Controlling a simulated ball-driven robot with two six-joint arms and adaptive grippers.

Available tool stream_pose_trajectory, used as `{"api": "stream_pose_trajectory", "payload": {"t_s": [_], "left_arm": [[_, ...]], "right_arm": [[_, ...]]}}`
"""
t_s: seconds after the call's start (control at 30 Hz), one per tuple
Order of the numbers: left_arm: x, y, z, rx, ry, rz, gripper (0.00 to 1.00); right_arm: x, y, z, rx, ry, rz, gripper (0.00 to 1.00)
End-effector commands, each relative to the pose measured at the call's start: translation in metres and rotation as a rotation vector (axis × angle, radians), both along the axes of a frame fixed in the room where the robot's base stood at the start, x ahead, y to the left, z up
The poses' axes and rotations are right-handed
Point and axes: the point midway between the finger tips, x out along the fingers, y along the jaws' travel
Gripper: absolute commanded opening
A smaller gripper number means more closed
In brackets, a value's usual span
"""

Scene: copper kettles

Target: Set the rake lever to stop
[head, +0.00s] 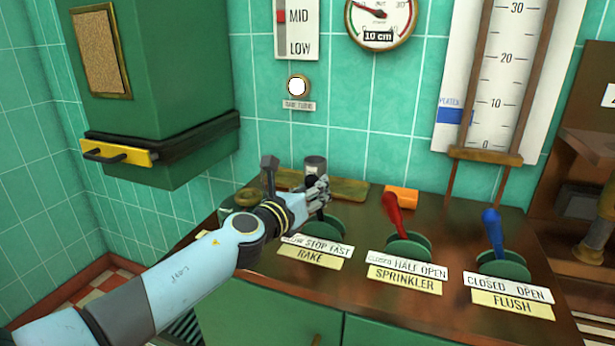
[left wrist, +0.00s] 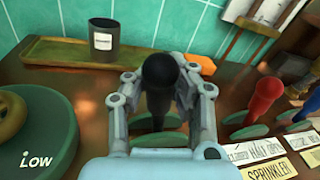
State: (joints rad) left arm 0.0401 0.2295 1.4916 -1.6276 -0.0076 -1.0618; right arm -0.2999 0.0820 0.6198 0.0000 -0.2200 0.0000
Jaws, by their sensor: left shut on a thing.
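The rake lever is a black, round-topped handle (left wrist: 160,82) that stands between the fingers in the left wrist view. Its lower end meets a green round base (head: 327,227) behind the RAKE plate (head: 310,256) and the "SLOW STOP FAST" label (head: 322,246). My left gripper (head: 319,192) is shut on this lever; it also shows in the left wrist view (left wrist: 160,90). The fingers hide much of the lever in the head view. It looks close to upright, but I cannot tell exactly which mark it is at. My right gripper is not in view.
Right of the rake lever stand the red sprinkler lever (head: 393,214) and the blue flush lever (head: 492,232). A dark cup (left wrist: 103,40) stands on a brass tray (left wrist: 60,52) behind. An orange block (head: 401,197) lies nearby. A green cabinet (head: 165,60) hangs at left.

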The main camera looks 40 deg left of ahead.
Motion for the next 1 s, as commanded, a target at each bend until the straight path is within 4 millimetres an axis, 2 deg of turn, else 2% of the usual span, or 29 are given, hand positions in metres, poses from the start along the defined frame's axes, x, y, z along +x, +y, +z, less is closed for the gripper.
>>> {"api": "stream_pose_trajectory", "payload": {"t_s": [0.03, 0.2, 0.57, 0.6, 0.8, 0.83, 1.0], "left_arm": [[-0.001, -0.006, 0.005, 0.043, 0.02, -0.001, 0.0], [0.002, -0.02, 0.002, 0.184, 0.055, -0.003, 0.0], [0.002, -0.023, -0.003, 0.223, 0.064, -0.005, 0.0], [0.002, -0.023, -0.004, 0.223, 0.065, -0.004, 0.21], [0.003, -0.023, -0.001, 0.222, 0.061, -0.003, 0.47], [0.003, -0.023, -0.001, 0.221, 0.061, -0.003, 0.5], [0.004, -0.023, 0.0, 0.221, 0.058, -0.002, 0.5]], "right_arm": [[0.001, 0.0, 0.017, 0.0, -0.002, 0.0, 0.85], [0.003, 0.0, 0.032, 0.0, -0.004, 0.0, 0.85], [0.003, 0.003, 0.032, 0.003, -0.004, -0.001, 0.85], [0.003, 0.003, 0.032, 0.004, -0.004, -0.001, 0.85], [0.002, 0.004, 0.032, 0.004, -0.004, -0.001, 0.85], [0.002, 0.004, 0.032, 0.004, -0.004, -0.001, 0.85], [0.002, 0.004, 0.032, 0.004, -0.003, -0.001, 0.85]]}}
